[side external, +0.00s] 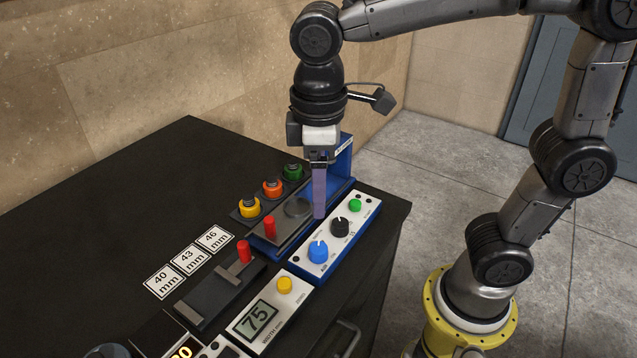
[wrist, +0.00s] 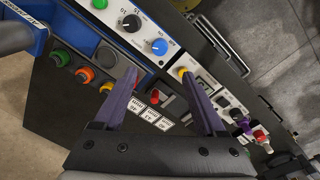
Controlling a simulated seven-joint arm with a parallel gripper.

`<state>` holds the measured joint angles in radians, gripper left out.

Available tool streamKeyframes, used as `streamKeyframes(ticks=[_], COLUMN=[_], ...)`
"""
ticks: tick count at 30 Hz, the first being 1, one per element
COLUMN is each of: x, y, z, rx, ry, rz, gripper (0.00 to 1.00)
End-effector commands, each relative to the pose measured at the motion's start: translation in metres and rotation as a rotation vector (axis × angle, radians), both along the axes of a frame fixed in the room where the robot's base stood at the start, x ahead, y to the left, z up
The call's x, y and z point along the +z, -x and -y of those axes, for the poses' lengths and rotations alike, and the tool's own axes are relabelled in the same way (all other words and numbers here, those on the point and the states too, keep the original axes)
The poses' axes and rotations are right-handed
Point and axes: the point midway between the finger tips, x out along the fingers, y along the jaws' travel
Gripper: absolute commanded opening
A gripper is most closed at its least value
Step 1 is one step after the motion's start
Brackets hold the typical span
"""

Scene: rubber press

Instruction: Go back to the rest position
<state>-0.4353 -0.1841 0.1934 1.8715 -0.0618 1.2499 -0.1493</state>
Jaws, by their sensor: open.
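My gripper (side external: 319,195) points down above the blue press frame, over the area between the press and the white control panel. In the wrist view its two purple fingers (wrist: 168,100) are apart with nothing between them. In the side view the fingers overlap and look like one. The blue press (side external: 342,165) stands at the back right of the black table. The control panel (side external: 335,235) has a blue knob, a black knob and a green button. Whether a fingertip touches the press or panel cannot be told.
Yellow, orange and green round pieces (side external: 272,188) stand in a row left of the press. The 40, 43 and 46 mm labels (side external: 189,260) lie on the table (side external: 130,200). A display box (side external: 262,318) reads 75. The table's back left is bare.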

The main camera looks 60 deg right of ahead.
Motion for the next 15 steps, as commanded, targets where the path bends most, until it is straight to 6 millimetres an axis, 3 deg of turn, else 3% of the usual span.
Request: streamKeyframes(ticks=[5, 8, 12, 15], x=[0.003, 0.019, 0.031, 0.028], y=[-0.001, 0.004, 0.035, 0.061], z=[0.006, 0.026, 0.067, 0.090], rx=[-0.020, -0.083, -0.225, -0.342], ry=[-0.004, -0.027, -0.071, -0.107], rz=[0.010, 0.063, 0.167, 0.261], gripper=[0.73, 0.73, 0.73, 0.73])
